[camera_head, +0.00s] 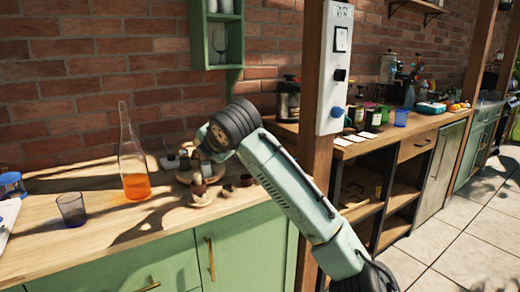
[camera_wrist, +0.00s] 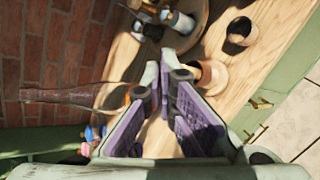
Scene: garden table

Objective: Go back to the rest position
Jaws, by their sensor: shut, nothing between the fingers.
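My gripper (camera_wrist: 166,82) is shut and empty in the wrist view, its fingers drawn together above the wooden counter. A small tan cup (camera_wrist: 213,75) with a dark opening lies just right of the fingertips; I cannot tell whether they touch. In the head view my arm reaches from the lower right over the green cabinet to the counter (camera_head: 100,238). The gripper end there is partly hidden by the arm, near a group of small cups and jars.
A flask with orange liquid (camera_head: 136,186) stands left of the small jars, with a dark glass (camera_head: 72,209) further left. A wooden post (camera_head: 316,160) with a switch panel rises right of the arm.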

